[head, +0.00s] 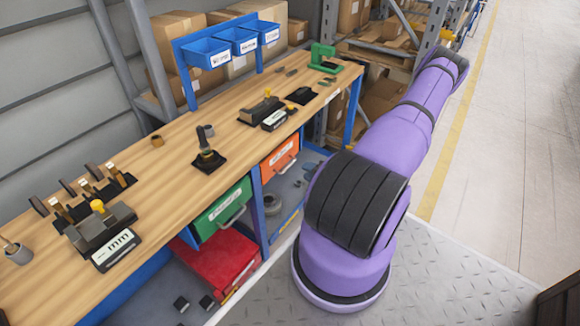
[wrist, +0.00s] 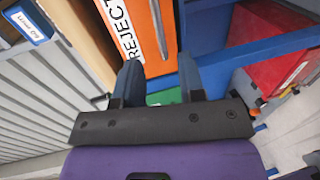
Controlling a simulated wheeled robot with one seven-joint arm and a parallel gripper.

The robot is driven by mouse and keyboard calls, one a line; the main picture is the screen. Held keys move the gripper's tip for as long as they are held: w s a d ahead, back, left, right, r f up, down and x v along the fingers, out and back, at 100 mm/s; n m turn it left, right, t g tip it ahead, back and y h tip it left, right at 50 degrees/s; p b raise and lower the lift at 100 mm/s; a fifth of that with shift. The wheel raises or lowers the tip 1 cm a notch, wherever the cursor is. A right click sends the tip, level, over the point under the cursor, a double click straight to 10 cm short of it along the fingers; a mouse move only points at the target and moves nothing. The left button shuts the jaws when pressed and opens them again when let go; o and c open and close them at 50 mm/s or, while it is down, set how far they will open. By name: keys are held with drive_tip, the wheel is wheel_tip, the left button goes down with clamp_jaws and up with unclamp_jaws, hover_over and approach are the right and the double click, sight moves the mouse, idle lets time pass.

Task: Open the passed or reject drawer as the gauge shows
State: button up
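The orange drawer (head: 278,165) sits under the bench, right of the green drawer (head: 213,218). Both look shut in the head view. In the wrist view the orange drawer (wrist: 153,62) carries a white REJECT label (wrist: 124,28) and a grey bar handle (wrist: 158,28). My gripper (wrist: 160,66) is open, its two dark fingers apart in front of the orange drawer, with the handle's end between or just beyond them; contact cannot be told. My gripper is out of sight in the head view. Two gauges with white displays (head: 116,250) (head: 274,120) stand on the bench; their readings are too small to tell.
The wooden bench top (head: 170,185) holds a black stand (head: 208,160), several dark parts and a green clamp-like tool (head: 323,58). Blue bins (head: 208,53) hang behind. A red box (head: 215,262) sits below the green drawer. Blue bench legs (head: 258,215) flank the drawers. The floor at right is clear.

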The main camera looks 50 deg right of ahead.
sight(289, 165)
drive_tip(key=x, duration=0.8)
drive_tip(key=shift+w+a+f, duration=0.1)
drive_tip(key=shift+w, duration=0.3)
clamp_jaws()
